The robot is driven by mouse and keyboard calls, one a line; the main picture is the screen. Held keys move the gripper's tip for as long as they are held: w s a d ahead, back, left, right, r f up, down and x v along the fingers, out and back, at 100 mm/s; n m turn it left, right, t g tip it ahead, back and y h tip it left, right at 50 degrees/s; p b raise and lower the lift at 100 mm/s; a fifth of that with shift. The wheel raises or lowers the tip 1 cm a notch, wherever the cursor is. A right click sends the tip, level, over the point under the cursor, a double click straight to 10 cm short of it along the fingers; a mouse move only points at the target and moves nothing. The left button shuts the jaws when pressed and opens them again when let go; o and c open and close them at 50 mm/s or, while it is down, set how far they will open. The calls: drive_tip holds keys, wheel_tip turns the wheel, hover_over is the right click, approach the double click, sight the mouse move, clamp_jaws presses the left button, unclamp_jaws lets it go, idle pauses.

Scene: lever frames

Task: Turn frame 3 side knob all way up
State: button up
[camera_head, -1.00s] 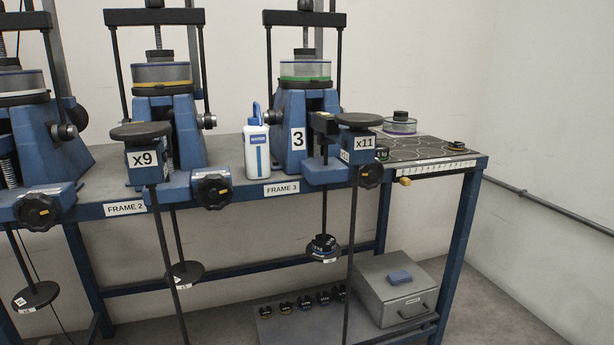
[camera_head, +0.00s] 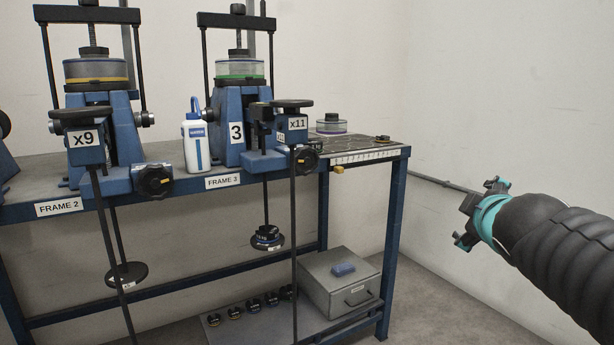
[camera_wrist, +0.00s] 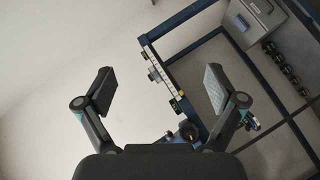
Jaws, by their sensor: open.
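Frame 3 (camera_head: 228,128) is a blue press stand with a "3" plate, standing on the bench in the head view. A black star-shaped knob (camera_head: 306,158) sits at its front right, below the x11 block (camera_head: 297,124). My gripper (camera_head: 468,212) is in the air to the right of the bench, well apart from frame 3. In the wrist view its two fingers (camera_wrist: 160,80) are spread and nothing is between them.
A white-blue bottle (camera_head: 196,138) stands left of frame 3. A hanger with weights (camera_head: 267,238) hangs below the bench. A grey box (camera_head: 340,287) and several small weights sit on the lower shelf. The space right of the bench is free.

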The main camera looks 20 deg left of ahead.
drive_tip(key=w+a+r+n+t+y+b, duration=0.1)
drive_tip(key=w+a+n+y, duration=0.15)
drive_tip(key=a+n, duration=0.2)
drive_tip(key=w+a+r+n+t+y+b, duration=0.1)
drive_tip(key=w+a+r+n+y, duration=0.1)
drive_tip(key=w+a+n, duration=0.3)
drive_tip(key=n+g+y+b, duration=0.3)
drive_tip(key=n+g+y, duration=0.2)
drive_tip(key=n+y, duration=0.55)
approach(308, 161)
drive_tip(key=a+n+h, duration=0.1)
drive_tip(key=n+h, duration=0.1)
drive_tip(key=x, duration=0.3)
drive_tip(key=r+p+x, duration=0.1)
drive_tip(key=x, duration=0.2)
drive_tip(key=p+x, duration=0.1)
drive_tip(key=x, duration=0.3)
drive_tip(key=shift+r, duration=0.15)
drive_tip(key=shift+s, duration=0.1)
drive_tip(key=c, duration=1.6)
